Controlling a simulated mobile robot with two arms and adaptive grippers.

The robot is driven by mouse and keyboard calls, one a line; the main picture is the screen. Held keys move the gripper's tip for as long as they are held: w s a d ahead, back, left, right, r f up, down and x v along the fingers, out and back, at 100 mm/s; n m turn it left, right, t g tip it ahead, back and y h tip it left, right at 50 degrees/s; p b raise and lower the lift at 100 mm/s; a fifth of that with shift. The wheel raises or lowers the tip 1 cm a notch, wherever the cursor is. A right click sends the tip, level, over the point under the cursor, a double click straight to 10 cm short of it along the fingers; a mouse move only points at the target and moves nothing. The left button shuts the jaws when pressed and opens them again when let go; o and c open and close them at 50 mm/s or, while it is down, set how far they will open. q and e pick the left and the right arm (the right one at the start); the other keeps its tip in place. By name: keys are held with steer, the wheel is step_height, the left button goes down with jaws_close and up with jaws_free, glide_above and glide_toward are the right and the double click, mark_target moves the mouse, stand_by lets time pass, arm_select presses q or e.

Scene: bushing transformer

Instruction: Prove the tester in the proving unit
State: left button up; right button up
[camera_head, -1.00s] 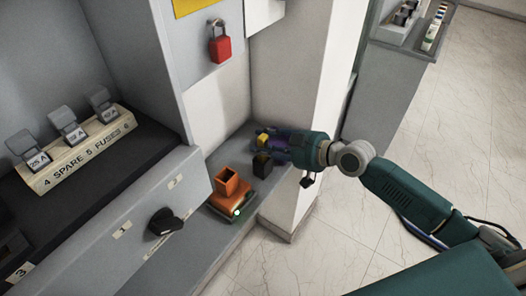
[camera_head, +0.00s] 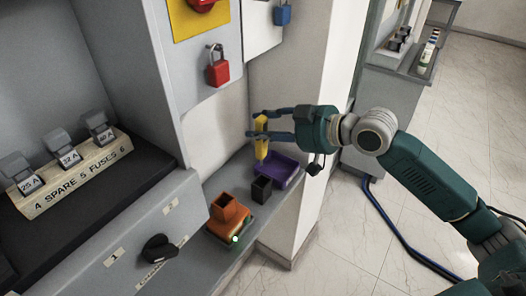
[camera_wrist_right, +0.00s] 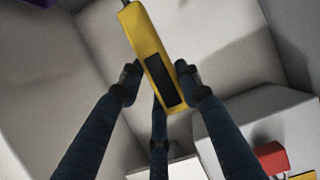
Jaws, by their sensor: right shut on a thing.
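The yellow tester (camera_head: 261,138) is held upright in my right gripper (camera_head: 266,126), above the shelf. In the right wrist view the yellow tester (camera_wrist_right: 153,55), with a dark panel on its face, sits between the fingers of my right gripper (camera_wrist_right: 158,88). An orange unit (camera_head: 228,212) with an open square socket on top and a lit green lamp stands on the shelf, to the left of and below the tester; it looks like the proving unit. My left gripper is not in view.
A purple tray (camera_head: 284,172) and a small black open box (camera_head: 262,189) lie below the gripper on the grey shelf (camera_head: 225,263). A red padlock (camera_head: 218,72) hangs on the cabinet. A wooden fuse rack (camera_head: 75,177) is at left. A white pillar (camera_head: 312,190) stands right of the shelf.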

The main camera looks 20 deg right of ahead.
mark_target(263, 116)
step_height(263, 116, up, 5)
steer(key=shift+r, duration=0.8)
step_height(263, 116, up, 8)
steer(key=p, duration=0.8)
steer(key=shift+r, duration=0.1)
